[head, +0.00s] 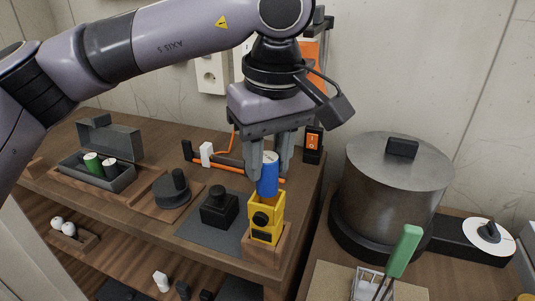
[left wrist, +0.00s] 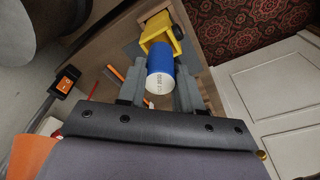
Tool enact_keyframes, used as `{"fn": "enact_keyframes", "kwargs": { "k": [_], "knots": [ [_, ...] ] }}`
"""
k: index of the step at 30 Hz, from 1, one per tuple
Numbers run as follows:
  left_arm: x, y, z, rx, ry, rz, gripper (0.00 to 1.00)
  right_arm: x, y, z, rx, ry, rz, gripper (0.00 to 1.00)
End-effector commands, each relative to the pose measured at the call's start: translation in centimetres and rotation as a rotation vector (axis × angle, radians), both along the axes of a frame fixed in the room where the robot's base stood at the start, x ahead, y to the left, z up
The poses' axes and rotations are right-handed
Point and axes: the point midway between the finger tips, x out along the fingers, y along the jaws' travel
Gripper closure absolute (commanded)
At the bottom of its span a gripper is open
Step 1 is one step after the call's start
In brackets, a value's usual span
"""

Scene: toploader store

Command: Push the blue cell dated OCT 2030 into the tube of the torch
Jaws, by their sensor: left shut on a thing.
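My left gripper (head: 268,170) points straight down at the right end of the wooden bench, shut on the blue cell (head: 267,178). The cell is upright between the fingers, its pale top showing. The yellow torch (head: 265,212) stands upright in a wooden holder (head: 265,249) just below. The cell's lower end meets the torch's open top; I cannot tell how far it is inside. In the left wrist view the cell (left wrist: 160,75) lines up with the torch (left wrist: 158,34). Print on its white end is too small to read surely. My right gripper is out of view.
A black block (head: 219,208) on a dark mat is left of the torch. A grey open box (head: 113,181) holds a green cell (head: 93,163) and another cell. A large lidded pot (head: 393,190) stands on the right. Orange-and-black tools lie behind the cell.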

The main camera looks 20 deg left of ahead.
Motion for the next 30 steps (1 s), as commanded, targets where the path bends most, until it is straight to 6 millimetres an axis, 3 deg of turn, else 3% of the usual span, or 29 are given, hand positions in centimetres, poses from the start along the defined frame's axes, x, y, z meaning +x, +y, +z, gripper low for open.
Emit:
{"fn": "enact_keyframes", "kwargs": {
  "k": [30],
  "knots": [
    [0.0, 0.0, -2.0, 0.000, 0.000, 0.000, 0.98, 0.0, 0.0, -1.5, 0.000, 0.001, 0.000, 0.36]
  ]
}}
